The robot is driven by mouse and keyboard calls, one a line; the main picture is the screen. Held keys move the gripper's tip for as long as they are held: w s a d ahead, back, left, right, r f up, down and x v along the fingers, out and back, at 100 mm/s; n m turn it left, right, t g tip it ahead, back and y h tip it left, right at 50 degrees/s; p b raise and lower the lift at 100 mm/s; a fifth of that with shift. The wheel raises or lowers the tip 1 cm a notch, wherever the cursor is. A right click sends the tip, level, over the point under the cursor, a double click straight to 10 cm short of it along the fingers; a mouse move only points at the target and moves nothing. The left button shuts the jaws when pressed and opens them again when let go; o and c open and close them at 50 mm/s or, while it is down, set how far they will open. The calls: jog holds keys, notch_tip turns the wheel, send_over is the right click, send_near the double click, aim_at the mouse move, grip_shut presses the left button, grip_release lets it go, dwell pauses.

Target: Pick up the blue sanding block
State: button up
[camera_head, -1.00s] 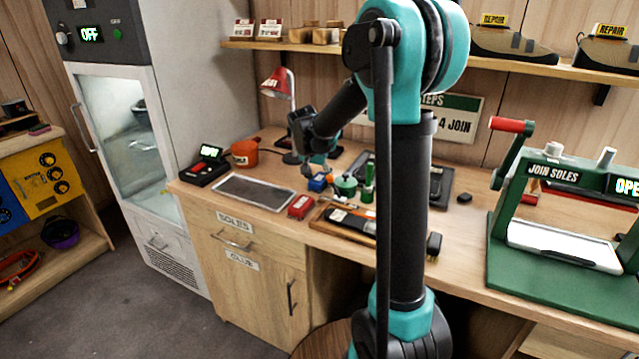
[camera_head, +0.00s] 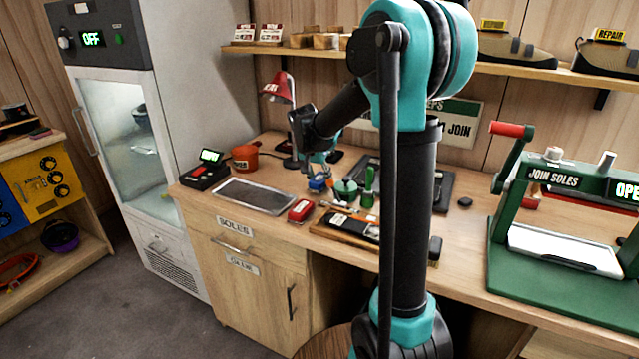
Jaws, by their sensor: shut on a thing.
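The blue sanding block (camera_head: 317,184) is small and sits between the fingers of my gripper (camera_head: 318,176), over the workbench behind the red block. My gripper points down and is shut on the blue block. The fingers partly cover the block, and the picture is too small to tell whether it touches the bench top or hangs just above it.
A red block (camera_head: 301,210), green tools (camera_head: 368,190) and a dark tray (camera_head: 345,226) lie close by. A grey mat (camera_head: 254,196), an orange pot (camera_head: 245,157) and a red lamp (camera_head: 279,88) stand around. A green press (camera_head: 560,225) is at right.

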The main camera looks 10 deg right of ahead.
aim_at(320, 178)
notch_tip(320, 178, up, 18)
jog(key=shift+r, duration=0.15)
jog(key=o, duration=0.6)
jog(key=c, duration=0.4)
jog(key=shift+c, duration=0.3)
